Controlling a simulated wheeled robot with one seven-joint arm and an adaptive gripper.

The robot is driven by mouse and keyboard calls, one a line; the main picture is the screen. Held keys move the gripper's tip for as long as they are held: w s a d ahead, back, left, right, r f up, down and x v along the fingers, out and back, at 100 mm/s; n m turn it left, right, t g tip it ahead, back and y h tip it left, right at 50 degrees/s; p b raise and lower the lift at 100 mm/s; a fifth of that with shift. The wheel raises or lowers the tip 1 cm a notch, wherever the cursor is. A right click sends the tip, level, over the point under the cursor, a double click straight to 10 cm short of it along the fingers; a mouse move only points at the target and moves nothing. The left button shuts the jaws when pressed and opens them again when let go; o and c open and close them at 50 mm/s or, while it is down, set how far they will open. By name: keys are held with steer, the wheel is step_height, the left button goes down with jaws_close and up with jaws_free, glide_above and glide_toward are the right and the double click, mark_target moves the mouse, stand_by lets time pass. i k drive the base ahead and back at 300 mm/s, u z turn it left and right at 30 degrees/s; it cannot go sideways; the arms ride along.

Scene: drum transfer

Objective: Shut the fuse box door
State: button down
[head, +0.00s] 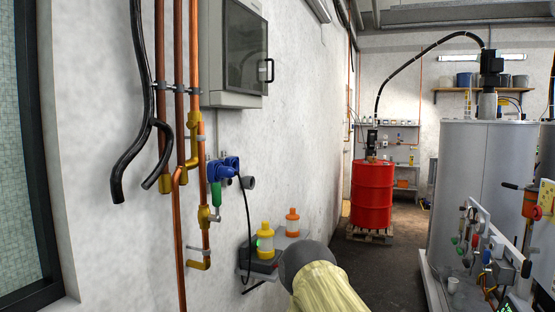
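A grey fuse box (214,99) is mounted high on the white wall at the upper left, partly cut off by the top edge. Its door (246,45) has a dark window and a black handle (266,70) on its right edge. The door lies at or close to the box front; I cannot tell whether it is slightly ajar. A cream-sleeved part of my arm with a dark rounded end shows at the bottom centre, below and right of the box. My gripper is not in view.
Copper pipes (205,150) and black hoses run down the wall left of the box. A red drum (372,195) and a large grey tank (475,190) stand right. Floor between is clear.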

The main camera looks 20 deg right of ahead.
mark_target(247, 60)
steer(key=z, duration=0.25)
steer(key=i, duration=0.95)
